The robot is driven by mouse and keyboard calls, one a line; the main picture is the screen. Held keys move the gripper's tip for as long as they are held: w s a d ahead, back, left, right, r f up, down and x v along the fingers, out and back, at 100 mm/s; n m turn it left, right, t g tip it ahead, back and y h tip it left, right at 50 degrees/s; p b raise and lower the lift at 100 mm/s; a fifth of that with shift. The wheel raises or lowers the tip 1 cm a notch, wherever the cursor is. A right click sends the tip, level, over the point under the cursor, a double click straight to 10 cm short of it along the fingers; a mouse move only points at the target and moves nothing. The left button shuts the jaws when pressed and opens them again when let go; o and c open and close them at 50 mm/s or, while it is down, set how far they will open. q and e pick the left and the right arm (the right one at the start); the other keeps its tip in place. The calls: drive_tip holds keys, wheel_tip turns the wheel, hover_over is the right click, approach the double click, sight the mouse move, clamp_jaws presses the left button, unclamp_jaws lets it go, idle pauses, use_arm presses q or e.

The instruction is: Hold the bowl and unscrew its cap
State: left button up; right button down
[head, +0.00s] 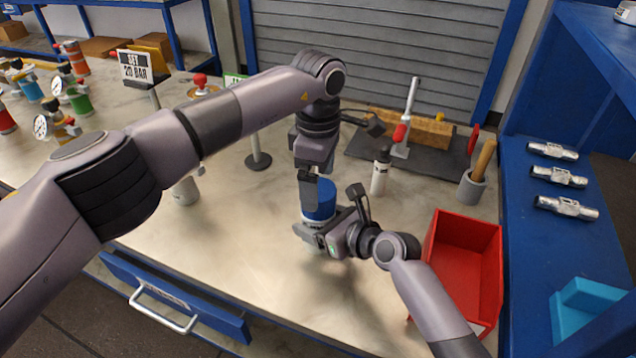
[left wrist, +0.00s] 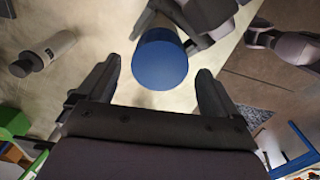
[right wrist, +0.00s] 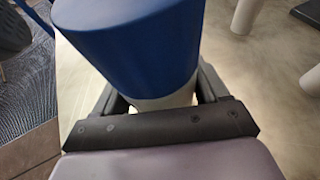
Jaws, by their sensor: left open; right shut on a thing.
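The bowl is a pale vessel (right wrist: 165,101) with a large blue cap (head: 318,200) on top, upright on the bench. My right gripper (head: 318,236) is shut on the bowl's pale body, below the cap. The right wrist view shows the blue cap (right wrist: 140,45) above the fingers. My left gripper (head: 312,190) points down over the cap from above. In the left wrist view the cap (left wrist: 160,60) lies ahead of and between the open left fingers, with a gap on each side. Most of the bowl's body is hidden by the right gripper and the cap.
A white bottle with a dark top (head: 380,174) stands to the right, near a mortar-like grey cup (head: 471,188). A red bin (head: 464,260) sits at the right front. A sign stand (head: 258,160) is behind left. The bench's front left is clear.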

sight(318, 223)
use_arm(q)
wheel_tip(318, 223, up, 2)
drive_tip(key=m, duration=0.5)
drive_tip(key=shift+m, duration=0.3)
drive_tip(key=m, duration=0.2)
drive_tip(key=r+m, duration=0.1)
drive_tip(key=m, duration=0.1)
drive_tip(key=shift+r, duration=0.1)
drive_tip(key=shift+m, duration=0.3)
drive_tip(key=shift+f, duration=3.95)
drive_tip(key=c, duration=1.1)
drive_tip(key=n, duration=1)
